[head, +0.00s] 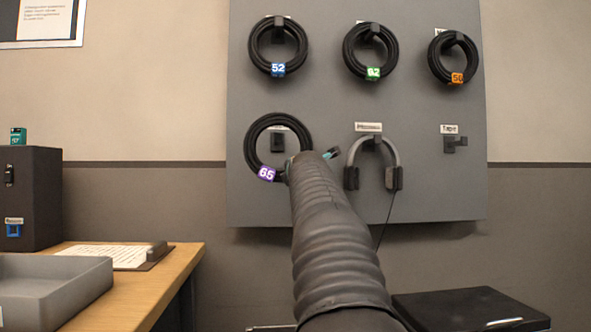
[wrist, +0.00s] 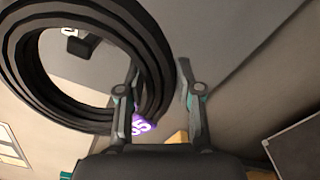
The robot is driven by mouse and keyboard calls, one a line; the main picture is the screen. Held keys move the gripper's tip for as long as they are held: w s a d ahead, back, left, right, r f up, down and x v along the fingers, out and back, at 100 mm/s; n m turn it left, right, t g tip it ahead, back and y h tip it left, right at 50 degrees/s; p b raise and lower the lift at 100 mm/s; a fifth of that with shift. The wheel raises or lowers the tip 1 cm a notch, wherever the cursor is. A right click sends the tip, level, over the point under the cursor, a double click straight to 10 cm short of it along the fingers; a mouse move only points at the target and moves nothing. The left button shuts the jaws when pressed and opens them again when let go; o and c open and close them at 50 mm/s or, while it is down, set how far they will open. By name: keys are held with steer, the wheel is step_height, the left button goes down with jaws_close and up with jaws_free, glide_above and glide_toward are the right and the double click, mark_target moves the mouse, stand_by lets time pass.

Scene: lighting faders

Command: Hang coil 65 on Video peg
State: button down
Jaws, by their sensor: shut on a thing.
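Coil 65, a black cable ring (head: 252,140) with a purple tag, is in front of the lower left of the grey board. My gripper (head: 312,158) is shut on its lower right side; my arm hides part of the grip. In the wrist view the ring (wrist: 25,75) passes between my fingers (wrist: 160,88), beside its purple tag. A dark peg (head: 278,142) shows through the ring's opening, below the ring's top strands; it also shows in the wrist view (wrist: 80,42). The small label above this peg is unreadable. Whether the ring is around the peg or in front of it, I cannot tell.
Coils 52 (head: 278,46), 62 (head: 370,50) and an orange-tagged one (head: 454,58) hang above. Headphones (head: 352,177) hang close right of my gripper; the Tape peg (head: 455,144) is empty. A desk (head: 172,275) with a grey tray (head: 60,290) stands lower left.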

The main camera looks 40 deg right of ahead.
steer(key=f+p+x, duration=0.2)
steer(key=p+x, duration=0.3)
steer(key=x, duration=0.4)
stand_by(0.8)
steer(key=shift+f, duration=0.1)
steer(key=shift+a, duration=0.1)
stand_by(0.4)
steer(key=c, duration=0.8)
jaws_free()
steer(key=shift+o, duration=0.5)
steer(key=shift+f, duration=0.15)
steer(key=v, duration=1.2)
